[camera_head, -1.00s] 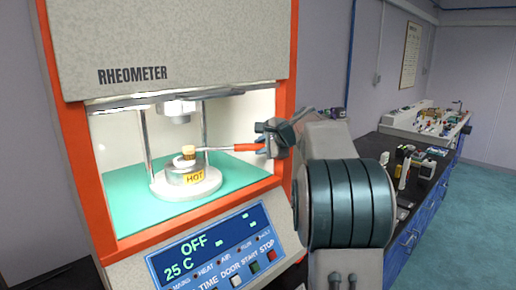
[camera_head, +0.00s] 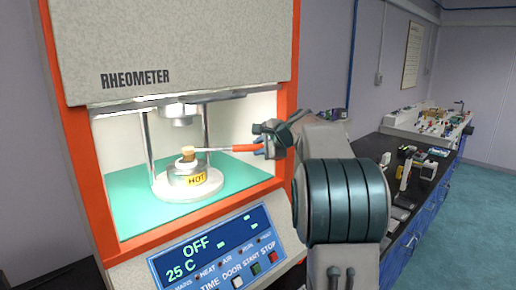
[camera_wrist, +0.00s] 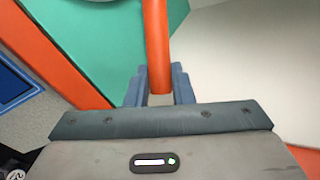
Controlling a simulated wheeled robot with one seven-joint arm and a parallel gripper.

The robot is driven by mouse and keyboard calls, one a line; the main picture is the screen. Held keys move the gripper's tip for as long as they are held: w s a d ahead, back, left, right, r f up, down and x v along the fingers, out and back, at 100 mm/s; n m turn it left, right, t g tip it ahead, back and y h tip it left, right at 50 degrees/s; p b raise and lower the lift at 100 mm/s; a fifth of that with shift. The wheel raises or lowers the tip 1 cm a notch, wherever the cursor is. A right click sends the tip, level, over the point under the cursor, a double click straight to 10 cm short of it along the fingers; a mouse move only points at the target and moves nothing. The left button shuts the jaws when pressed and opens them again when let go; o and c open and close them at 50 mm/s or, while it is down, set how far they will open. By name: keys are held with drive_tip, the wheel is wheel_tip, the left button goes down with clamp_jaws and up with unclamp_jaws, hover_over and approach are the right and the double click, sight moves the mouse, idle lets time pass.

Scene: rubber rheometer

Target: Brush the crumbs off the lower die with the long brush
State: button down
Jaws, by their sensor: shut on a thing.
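My gripper (camera_head: 266,140) is shut on the red handle of the long brush (camera_head: 238,148), just inside the right side of the chamber opening. The brush points left, and its tan bristle head (camera_head: 188,152) is over the lower die (camera_head: 187,174), a round metal piece with a yellow HOT label. The bristles appear to be at or just above the die's top; I cannot tell if they touch. In the wrist view, the orange-red handle (camera_wrist: 156,45) runs up from between the blue-grey fingers. Crumbs are too small to make out.
The rheometer's orange frame (camera_head: 284,75) edges the opening. The upper die (camera_head: 181,113) hangs above the brush between metal columns. The green chamber floor (camera_head: 125,200) is clear around the die. A dark bench (camera_head: 425,185) with several small items stands at the right.

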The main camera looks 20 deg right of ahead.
drive_tip(key=shift+s+d+b, duration=0.3)
drive_tip(key=shift+s+d, duration=0.05)
drive_tip(key=shift+s, duration=0.5)
drive_tip(key=shift+r, duration=0.2)
drive_tip(key=shift+s+d+r+p, duration=0.15)
drive_tip(key=shift+s+r+p, duration=0.3)
drive_tip(key=shift+r, duration=0.3)
drive_tip(key=s+d+b, duration=0.3)
drive_tip(key=s, duration=0.6)
drive_tip(key=s+d+b, duration=0.3)
drive_tip(key=s, duration=0.6)
drive_tip(key=shift+d, duration=0.1)
